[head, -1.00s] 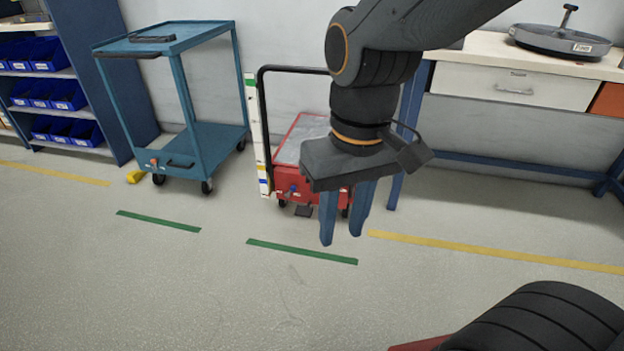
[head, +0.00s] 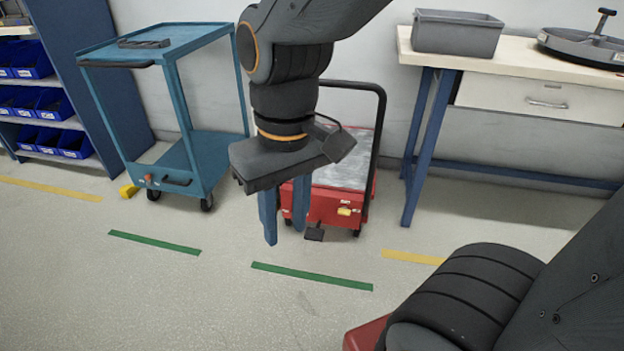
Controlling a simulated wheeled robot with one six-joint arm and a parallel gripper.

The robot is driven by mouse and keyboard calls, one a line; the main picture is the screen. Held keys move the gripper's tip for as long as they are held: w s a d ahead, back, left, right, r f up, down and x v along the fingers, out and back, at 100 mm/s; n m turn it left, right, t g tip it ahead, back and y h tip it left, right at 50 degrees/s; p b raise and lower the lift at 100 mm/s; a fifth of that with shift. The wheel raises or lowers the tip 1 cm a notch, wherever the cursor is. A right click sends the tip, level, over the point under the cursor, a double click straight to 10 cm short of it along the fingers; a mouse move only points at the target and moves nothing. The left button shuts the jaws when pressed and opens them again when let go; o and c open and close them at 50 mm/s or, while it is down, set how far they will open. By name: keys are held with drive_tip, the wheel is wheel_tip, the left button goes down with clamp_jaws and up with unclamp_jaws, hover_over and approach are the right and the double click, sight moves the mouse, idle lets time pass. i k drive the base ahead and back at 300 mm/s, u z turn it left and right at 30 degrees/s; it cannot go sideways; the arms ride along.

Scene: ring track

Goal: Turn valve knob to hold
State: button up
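I cannot clearly make out a valve knob in the head view. A red cart (head: 330,208) with a grey top, a black push handle and a yellow label stands by the wall, partly hidden behind my gripper. My gripper (head: 285,232) hangs pointing down in front of it. Its two blue fingers are apart with nothing visible between them. On the bench at the upper right lies a round grey device (head: 582,46) with an upright T-shaped handle, cut by the picture edge. My gripper is well away from it.
A blue two-shelf trolley (head: 190,120) stands left of the red cart. A shelf with blue bins (head: 75,143) is at the far left. A workbench (head: 480,65) with a grey bin (head: 458,33) is at the right. The taped floor in front is clear.

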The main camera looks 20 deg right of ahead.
sight(344, 211)
drive_tip(key=u, duration=0.05)
drive_tip(key=i, duration=0.15)
drive_tip(key=z, duration=2.55)
drive_tip(key=k, duration=1)
drive_tip(key=u, duration=1.4)
